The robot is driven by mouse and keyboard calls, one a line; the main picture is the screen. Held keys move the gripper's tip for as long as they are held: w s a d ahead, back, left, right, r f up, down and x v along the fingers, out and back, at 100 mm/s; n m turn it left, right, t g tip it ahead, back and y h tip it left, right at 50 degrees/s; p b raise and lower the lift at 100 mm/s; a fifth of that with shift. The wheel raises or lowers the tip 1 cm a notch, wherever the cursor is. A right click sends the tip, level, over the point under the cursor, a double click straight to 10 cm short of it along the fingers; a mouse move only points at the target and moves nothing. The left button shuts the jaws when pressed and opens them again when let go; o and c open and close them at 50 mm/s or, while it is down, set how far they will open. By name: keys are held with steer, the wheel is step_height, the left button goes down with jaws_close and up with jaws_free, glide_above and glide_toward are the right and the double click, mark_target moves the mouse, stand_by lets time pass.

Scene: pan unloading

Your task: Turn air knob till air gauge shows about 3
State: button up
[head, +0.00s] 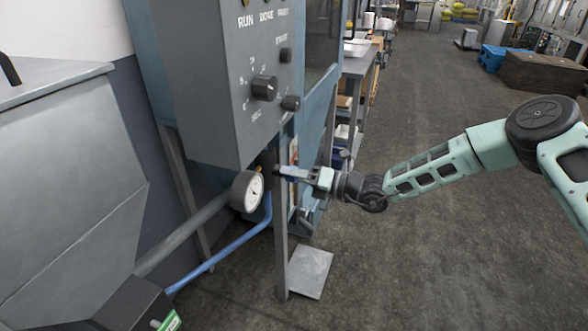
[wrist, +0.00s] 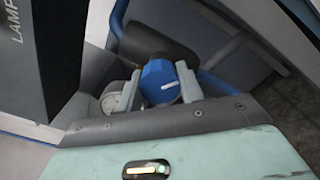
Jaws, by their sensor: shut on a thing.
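The air gauge (head: 247,191) is a round white dial in a dark case, below the grey control box at the left in the head view. Its needle is too small to read. Part of a round pale dial (wrist: 108,102) shows beside the left finger in the wrist view. The air knob (wrist: 160,80) is blue with a white pointer line, and sits between the two fingers. My gripper (wrist: 157,88) is shut on it. In the head view my gripper (head: 284,173) reaches in from the right, just right of the gauge; the knob is not clearly visible there.
The grey control box (head: 215,85) with dark knobs hangs above my gripper. A metal post (head: 281,245) stands below it. A blue hose (head: 225,250) and a grey pipe (head: 180,237) run at the lower left. The floor (head: 430,255) at right is open.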

steer(key=shift+m+p, duration=0.35)
steer(key=shift+m, duration=0.55)
steer(key=o, duration=1)
steer(key=shift+d, duration=0.15)
steer(key=b+v, duration=0.2)
steer(key=v, duration=1.5)
steer(key=shift+d, duration=0.1)
